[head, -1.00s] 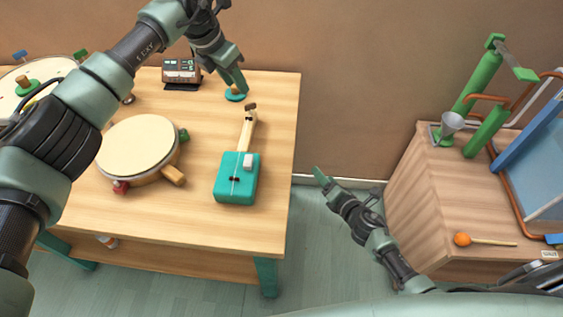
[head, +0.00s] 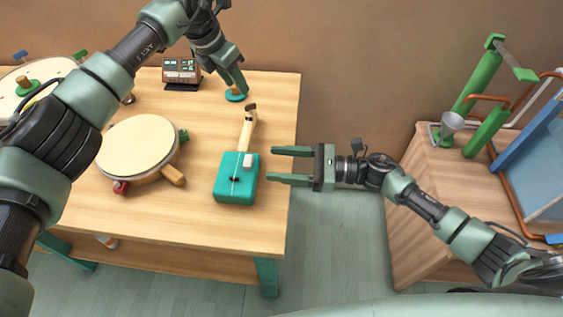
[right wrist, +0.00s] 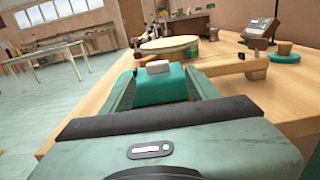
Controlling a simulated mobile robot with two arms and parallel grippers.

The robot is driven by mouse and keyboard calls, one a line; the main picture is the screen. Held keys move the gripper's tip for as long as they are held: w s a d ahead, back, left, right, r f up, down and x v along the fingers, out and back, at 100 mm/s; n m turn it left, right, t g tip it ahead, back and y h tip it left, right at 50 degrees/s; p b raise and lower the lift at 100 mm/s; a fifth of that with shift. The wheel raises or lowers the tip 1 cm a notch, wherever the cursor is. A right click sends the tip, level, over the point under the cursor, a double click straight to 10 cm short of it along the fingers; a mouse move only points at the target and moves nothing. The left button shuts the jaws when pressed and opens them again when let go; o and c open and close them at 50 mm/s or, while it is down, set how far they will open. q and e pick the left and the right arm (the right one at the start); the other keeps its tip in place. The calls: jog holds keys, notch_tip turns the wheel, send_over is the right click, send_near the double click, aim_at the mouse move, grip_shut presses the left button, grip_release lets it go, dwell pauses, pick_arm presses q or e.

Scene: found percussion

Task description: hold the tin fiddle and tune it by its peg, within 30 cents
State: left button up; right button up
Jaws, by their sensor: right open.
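The tin fiddle lies on the wooden table, with a teal box body (head: 237,191), a pale neck (head: 247,130) and a dark peg (head: 250,106) at the neck's far end. A white block (head: 248,160) sits on the body. My right gripper (head: 273,164) is open and empty, just right of the body, its fingers pointing at it. In the right wrist view the body (right wrist: 160,88) shows ahead between the fingers, and the neck (right wrist: 228,67) runs right. My left gripper (head: 242,88) is beyond the peg, by a small teal disc with a wooden knob (head: 235,95); its finger gap is hidden.
A hand drum (head: 137,146) lies left of the fiddle. A boxy device with a display (head: 181,71) stands at the back of the table (head: 200,228). A second wooden stand (head: 415,195) with green pipes and a funnel is at right, across a floor gap.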

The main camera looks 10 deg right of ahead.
aim_at(252, 162)
jog(key=shift+a+r, duration=0.1)
jog(key=shift+a, duration=0.25)
jog(key=x, duration=0.7)
grip_shut()
dwell(0.6)
